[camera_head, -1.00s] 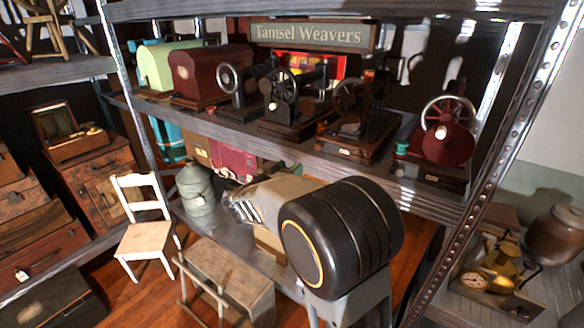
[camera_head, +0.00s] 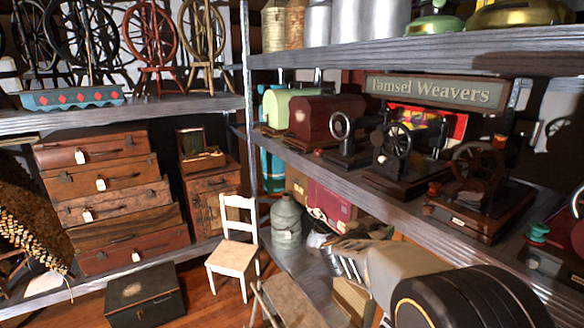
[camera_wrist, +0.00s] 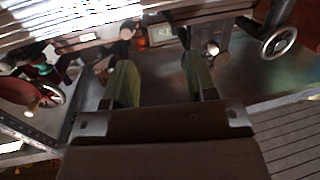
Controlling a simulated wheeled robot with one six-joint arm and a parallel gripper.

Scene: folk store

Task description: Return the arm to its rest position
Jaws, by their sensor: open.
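My gripper (camera_head: 345,266) is at the lower middle of the head view, at the end of my arm, which enters from the lower right. It is in front of the lower tier of the metal shelf, and my arm hides part of that tier. In the wrist view my gripper (camera_wrist: 160,75) shows two green finger pads spread apart with nothing between them. The exact gap between the gripper and the shelf is hard to tell.
Sewing machines (camera_head: 398,155) stand on the middle shelf (camera_head: 350,178). A grey milk can (camera_head: 286,220) stands below it. A white chair (camera_head: 235,250), a dark chest (camera_head: 145,295) and stacked wooden cases (camera_head: 105,200) are at left. Some wooden floor (camera_head: 205,300) is clear.

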